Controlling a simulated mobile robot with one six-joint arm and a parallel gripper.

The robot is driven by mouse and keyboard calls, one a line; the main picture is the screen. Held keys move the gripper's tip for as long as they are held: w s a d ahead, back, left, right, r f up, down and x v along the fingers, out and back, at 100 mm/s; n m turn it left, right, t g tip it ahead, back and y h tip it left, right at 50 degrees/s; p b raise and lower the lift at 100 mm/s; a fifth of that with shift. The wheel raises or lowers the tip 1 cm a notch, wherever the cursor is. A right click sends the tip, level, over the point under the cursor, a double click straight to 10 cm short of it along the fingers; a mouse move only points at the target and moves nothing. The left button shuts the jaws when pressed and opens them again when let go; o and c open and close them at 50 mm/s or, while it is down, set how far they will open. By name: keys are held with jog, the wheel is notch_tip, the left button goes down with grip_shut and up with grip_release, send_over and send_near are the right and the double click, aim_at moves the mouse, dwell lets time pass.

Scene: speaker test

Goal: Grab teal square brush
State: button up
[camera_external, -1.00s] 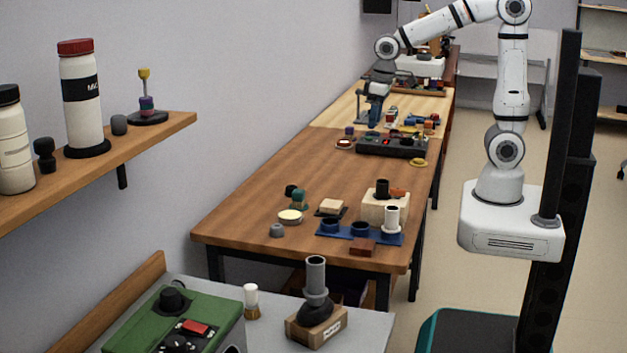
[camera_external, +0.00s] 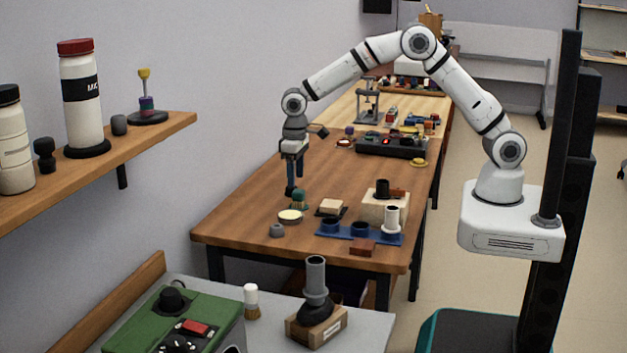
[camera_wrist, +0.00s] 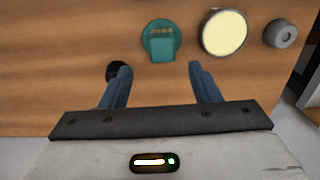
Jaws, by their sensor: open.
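The teal brush (camera_external: 299,197) stands on the wooden table, near its left side. In the wrist view the teal brush (camera_wrist: 160,44) shows from above, with a squarish teal body and a tan patch. My gripper (camera_external: 292,188) points down just left of and behind the brush in the external view. In the wrist view my gripper (camera_wrist: 158,69) has its two blue fingers wide apart, with bare wood between them. The brush lies just beyond the fingertips, roughly centred between them, and appears untouched.
A black round object (camera_wrist: 114,70) is right by the left finger. A cream-topped round dish (camera_wrist: 224,32) and a grey knob-like piece (camera_wrist: 280,33) sit right of the brush. In the external view a blue rack (camera_external: 345,234) and a pale block (camera_external: 383,210) stand further right.

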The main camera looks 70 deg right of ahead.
aim_at(299, 190)
jog(key=f, duration=0.2)
jog(key=s+f, duration=0.1)
jog(key=f, duration=0.1)
jog(key=shift+a+f+p, duration=0.2)
jog(key=shift+f+p, duration=0.1)
jog(key=shift+f, duration=0.55)
jog(key=shift+c, duration=0.6)
jog(key=c, duration=0.9)
jog(key=shift+c, duration=0.2)
